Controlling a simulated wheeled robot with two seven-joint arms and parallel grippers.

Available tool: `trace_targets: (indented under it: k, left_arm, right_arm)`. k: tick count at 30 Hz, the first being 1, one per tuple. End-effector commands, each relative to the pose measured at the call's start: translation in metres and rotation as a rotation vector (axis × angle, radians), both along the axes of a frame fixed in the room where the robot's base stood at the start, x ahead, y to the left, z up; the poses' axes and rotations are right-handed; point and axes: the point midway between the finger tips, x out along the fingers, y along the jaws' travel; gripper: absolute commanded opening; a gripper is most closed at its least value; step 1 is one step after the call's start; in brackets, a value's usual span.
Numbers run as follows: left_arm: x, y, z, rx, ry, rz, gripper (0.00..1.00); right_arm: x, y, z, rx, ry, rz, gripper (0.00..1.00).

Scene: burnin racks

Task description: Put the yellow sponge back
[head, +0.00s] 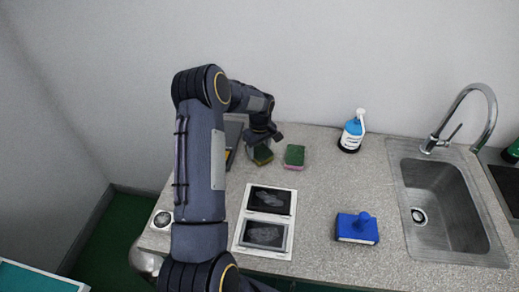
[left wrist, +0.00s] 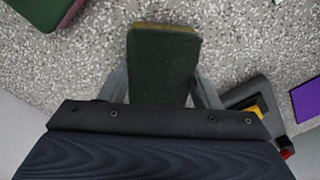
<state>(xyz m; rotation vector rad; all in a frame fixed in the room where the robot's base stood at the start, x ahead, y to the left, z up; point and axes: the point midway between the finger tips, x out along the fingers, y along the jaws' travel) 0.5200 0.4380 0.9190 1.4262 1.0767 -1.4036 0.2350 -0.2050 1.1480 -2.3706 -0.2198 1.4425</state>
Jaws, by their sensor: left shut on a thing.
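The yellow sponge (head: 263,156) has a dark green top, with a strip of yellow showing at its edge. In the left wrist view the same sponge (left wrist: 163,62) sits between the two fingers of my left gripper (left wrist: 162,88). My left gripper (head: 262,141) is shut on it, near the back left of the counter. I cannot tell whether the sponge touches the counter. A second sponge, green over pink (head: 294,157), lies just to the right, apart from it; it also shows in the left wrist view (left wrist: 42,10). My right gripper is out of view.
A white panel with two dark pictures (head: 240,240) lies in front. A grey holder (head: 233,133) stands at left, partly hidden by my arm. The counter's middle is clear.

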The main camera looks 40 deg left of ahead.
Motion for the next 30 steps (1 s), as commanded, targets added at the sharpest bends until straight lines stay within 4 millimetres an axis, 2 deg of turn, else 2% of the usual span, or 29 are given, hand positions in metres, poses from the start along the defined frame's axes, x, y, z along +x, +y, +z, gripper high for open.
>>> trace_targets:
  k: [8, 9, 13, 23, 26, 30]
  left_arm:
    - [0.0, 0.0, -0.002, 0.001, -0.001, 0.0, 0.2]
    - [0.0, 0.0, -0.001, 0.001, -0.001, 0.0, 0.62]
    - [0.0, 0.0, 0.0, 0.001, -0.001, 0.0, 0.78]
    - [0.0, 0.0, 0.003, 0.001, -0.002, 0.0, 0.78]
    - [0.001, 0.0, 0.015, 0.003, -0.004, -0.001, 0.78]
    - [0.001, 0.0, 0.041, 0.004, -0.005, -0.001, 0.78]
  right_arm:
    - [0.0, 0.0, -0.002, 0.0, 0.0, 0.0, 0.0]
    - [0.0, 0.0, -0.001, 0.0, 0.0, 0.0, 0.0]
    - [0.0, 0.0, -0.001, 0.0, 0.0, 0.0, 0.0]
    - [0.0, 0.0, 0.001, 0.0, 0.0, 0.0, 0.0]
    - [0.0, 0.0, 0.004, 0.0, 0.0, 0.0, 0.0]
    - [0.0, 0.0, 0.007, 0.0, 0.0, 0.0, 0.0]
